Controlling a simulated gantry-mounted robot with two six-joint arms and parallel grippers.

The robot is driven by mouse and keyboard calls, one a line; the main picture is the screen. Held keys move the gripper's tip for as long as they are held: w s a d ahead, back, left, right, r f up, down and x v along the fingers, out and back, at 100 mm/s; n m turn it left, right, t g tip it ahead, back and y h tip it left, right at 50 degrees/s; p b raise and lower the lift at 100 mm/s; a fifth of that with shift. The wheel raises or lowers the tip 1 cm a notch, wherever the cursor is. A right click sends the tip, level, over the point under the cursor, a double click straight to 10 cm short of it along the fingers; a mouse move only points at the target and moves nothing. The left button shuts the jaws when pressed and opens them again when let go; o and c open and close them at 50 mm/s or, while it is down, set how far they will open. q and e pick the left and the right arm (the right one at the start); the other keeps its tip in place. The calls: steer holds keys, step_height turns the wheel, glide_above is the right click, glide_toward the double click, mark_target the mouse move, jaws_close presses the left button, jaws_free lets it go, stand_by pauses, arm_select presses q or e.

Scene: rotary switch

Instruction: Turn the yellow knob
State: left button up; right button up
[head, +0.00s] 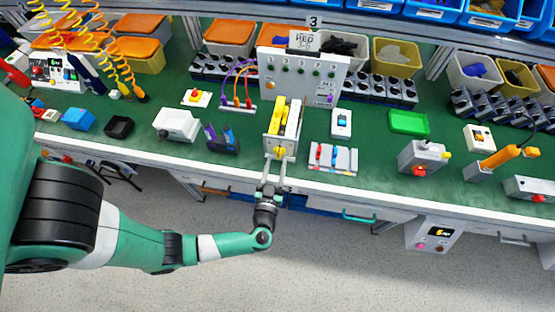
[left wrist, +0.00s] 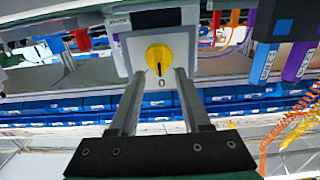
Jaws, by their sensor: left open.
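The yellow knob (head: 280,151) is on the front face of a white switch box (head: 275,133) near the table's front edge. In the left wrist view the round yellow knob (left wrist: 159,58) shows a dark vertical line, with a "0" mark beside it on the white plate (left wrist: 187,45). My left gripper (head: 273,165) is in front of the knob. In the left wrist view its two fingers (left wrist: 158,72) are open, one toward each side of the knob. I cannot tell whether they touch it. My right gripper is not in view.
The green table (head: 375,170) holds many devices. Left of the switch box stand a dark holder with purple and blue items (head: 222,142) and a white box (head: 176,124). Right of it are a red-and-blue switch panel (head: 332,158) and a grey button box (head: 423,157). A tall socket panel (head: 302,75) stands behind.

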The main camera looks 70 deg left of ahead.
mark_target(279, 152)
arm_select(q)
steer(key=shift+x, duration=1.35)
jaws_close()
